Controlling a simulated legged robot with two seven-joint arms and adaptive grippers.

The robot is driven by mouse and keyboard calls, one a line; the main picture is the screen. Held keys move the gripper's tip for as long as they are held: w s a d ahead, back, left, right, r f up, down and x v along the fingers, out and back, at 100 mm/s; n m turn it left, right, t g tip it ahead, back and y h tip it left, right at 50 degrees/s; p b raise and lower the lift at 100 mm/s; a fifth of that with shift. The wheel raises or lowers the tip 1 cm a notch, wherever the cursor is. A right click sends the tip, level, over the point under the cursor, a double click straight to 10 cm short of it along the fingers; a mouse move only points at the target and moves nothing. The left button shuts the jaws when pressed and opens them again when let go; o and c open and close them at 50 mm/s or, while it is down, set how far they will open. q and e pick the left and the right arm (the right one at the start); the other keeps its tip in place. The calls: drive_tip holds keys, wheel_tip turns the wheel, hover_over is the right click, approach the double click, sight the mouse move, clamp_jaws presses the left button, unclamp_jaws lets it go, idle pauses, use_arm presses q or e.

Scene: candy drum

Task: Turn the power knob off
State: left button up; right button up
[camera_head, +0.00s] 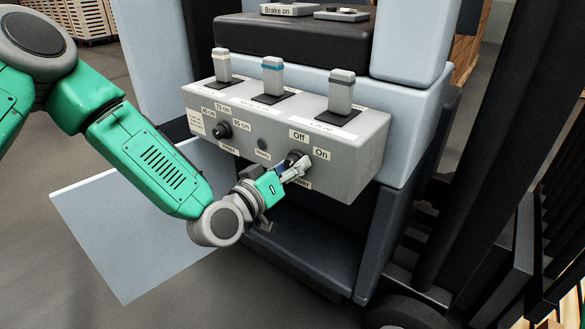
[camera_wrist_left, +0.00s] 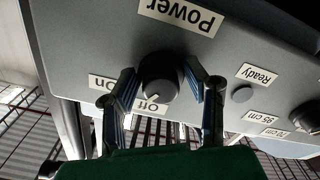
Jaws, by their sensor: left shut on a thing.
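The dark round power knob (camera_head: 294,155) is on the front of the grey control box, by the labels "Off" (camera_head: 299,136) and "On" (camera_head: 321,154). My left gripper (camera_head: 291,169) reaches it from the lower left and is shut on it. In the left wrist view, which is upside down, the knob (camera_wrist_left: 160,76) sits between the two fingers of the gripper (camera_wrist_left: 166,82). A small white mark on the knob's edge is near the "Off" label (camera_wrist_left: 151,105). My right gripper is not in view.
The control box (camera_head: 345,183) has several levers on top, such as the right one (camera_head: 341,92). A second knob (camera_head: 222,130) and a small round "Ready" part (camera_head: 263,144) are left of the power knob. Dark forklift mast parts stand at right.

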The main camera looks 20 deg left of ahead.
use_arm(q)
drive_tip(key=n, duration=0.2)
drive_tip(key=n+b, duration=0.1)
drive_tip(key=n, duration=0.3)
drive_tip(key=shift+w+a+r, duration=0.1)
drive_tip(key=shift+w+r, duration=0.05)
drive_tip(key=shift+r, duration=0.15)
drive_tip(key=shift+n, duration=0.3)
drive_tip(key=o, duration=0.9)
drive_tip(key=shift+c, duration=0.2)
drive_tip(key=shift+f, duration=0.1)
drive_tip(key=shift+a+f, duration=0.1)
